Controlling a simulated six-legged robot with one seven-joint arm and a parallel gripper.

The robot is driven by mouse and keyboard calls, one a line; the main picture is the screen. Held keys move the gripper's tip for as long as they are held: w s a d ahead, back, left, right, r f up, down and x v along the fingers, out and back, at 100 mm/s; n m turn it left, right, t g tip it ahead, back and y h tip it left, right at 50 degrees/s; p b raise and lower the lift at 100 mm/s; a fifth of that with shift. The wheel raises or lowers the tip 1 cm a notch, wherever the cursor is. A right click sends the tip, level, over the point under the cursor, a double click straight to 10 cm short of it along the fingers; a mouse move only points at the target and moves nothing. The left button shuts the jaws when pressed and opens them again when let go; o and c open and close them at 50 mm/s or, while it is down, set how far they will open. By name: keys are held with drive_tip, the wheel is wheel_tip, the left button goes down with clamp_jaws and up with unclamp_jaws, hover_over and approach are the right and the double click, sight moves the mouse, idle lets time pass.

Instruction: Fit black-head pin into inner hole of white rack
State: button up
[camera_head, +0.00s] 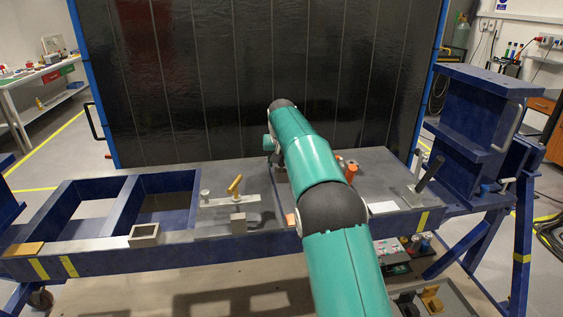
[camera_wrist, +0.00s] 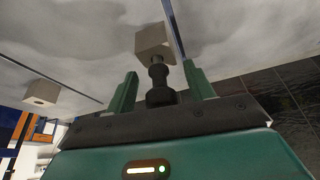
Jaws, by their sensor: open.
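My gripper (camera_wrist: 160,69) shows in the wrist view with its two green fingers spread apart. A dark, stepped, knob-like piece (camera_wrist: 158,88) stands between the fingers, with a gap on each side. I cannot tell whether it is the black-head pin. In the head view my own arm hides the gripper and what lies under it. No rack is clearly recognisable. A light grey strip (camera_head: 223,203) with a small round knob (camera_head: 205,194) and a yellow lever (camera_head: 236,184) lies left of my arm. A flat white piece (camera_head: 382,208) lies right of it.
The grey worktop (camera_head: 330,160) has a blue frame with open bays at left. A small square holder (camera_head: 144,235) sits at its front edge. Orange parts (camera_head: 345,168) lie close behind my arm. A black handle (camera_head: 430,173) rises at right, beside a blue stand (camera_head: 480,130).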

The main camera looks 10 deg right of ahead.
drive_tip(key=shift+c, duration=0.4)
drive_tip(key=c, duration=1)
drive_tip(key=shift+o, duration=0.2)
wheel_tip(320, 180, up, 9)
drive_tip(key=shift+w+r, duration=0.1)
drive_tip(key=shift+w, duration=0.05)
drive_tip(key=shift+r, duration=0.35)
